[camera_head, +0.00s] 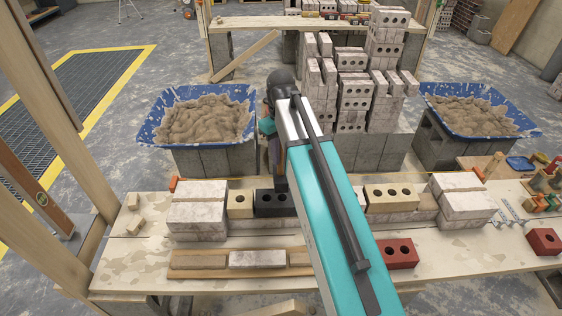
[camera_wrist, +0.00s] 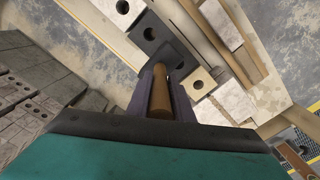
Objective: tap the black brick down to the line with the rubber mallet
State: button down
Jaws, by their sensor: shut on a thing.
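The black brick (camera_head: 270,203) sits in the row on the bench, just right of a buff brick (camera_head: 240,204); my arm covers its right part. It also shows in the wrist view (camera_wrist: 147,34), partly covered by the dark mallet head. My gripper (camera_wrist: 160,78) is shut on the wooden handle of the rubber mallet (camera_wrist: 160,98). The mallet head appears over the end of the black brick nearest the buff brick; I cannot tell if they touch. In the head view my gripper (camera_head: 279,182) is mostly hidden by my arm. An orange line (camera_head: 420,175) runs behind the row.
Pale bricks (camera_head: 198,209) stand at the row's left end. A wooden board (camera_head: 205,260) with a pale brick lies in front. Red bricks (camera_head: 397,253) lie to the right. A tall brick stack (camera_head: 352,100) stands behind, between two blue mortar tubs (camera_head: 203,138).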

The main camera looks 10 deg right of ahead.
aim_at(283, 179)
jog(key=shift+s+f+m+p, duration=0.4)
jog(key=shift+s+m+p, duration=0.25)
jog(key=shift+m, duration=0.5)
jog(key=shift+s+f+m+p, duration=0.35)
jog(key=shift+s+m+p, duration=0.25)
jog(key=shift+m, duration=0.55)
notch_tip(283, 179, down, 5)
jog(key=shift+r+b, duration=0.15)
jog(key=shift+b, duration=0.95)
jog(key=shift+r+p, duration=0.35)
jog(key=shift+r, duration=0.2)
jog(key=shift+w+r+p, duration=0.1)
jog(key=shift+r+p, duration=1.45)
jog(key=shift+r, duration=0.5)
